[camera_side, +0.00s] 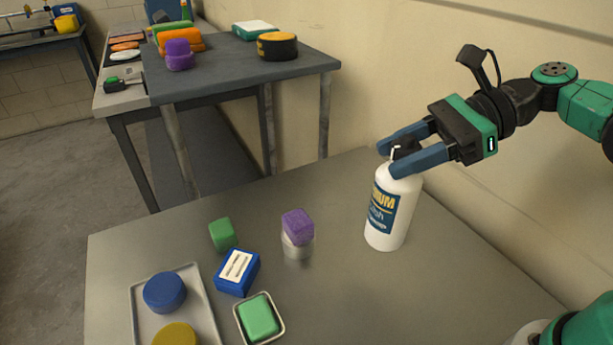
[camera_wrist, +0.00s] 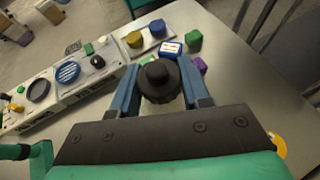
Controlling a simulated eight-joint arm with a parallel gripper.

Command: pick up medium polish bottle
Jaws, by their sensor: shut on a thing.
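The medium polish bottle (camera_side: 391,212) is white with a blue and yellow label. It stands upright at the right of the grey table in the side view, and its base appears to be on the table top. My gripper (camera_side: 405,160) reaches in from the right with its blue fingers shut around the bottle's black cap and neck. In the wrist view the black cap (camera_wrist: 159,80) sits between the two blue fingers of my gripper (camera_wrist: 160,85). The bottle's body is hidden below the cap there.
On the same table (camera_side: 340,310) are a purple block (camera_side: 298,226) on a round metal piece, a green block (camera_side: 222,234), a blue box (camera_side: 238,272), a green block in a small dish (camera_side: 280,334), and a tray (camera_side: 137,310) with round pads. The wall is close behind the bottle.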

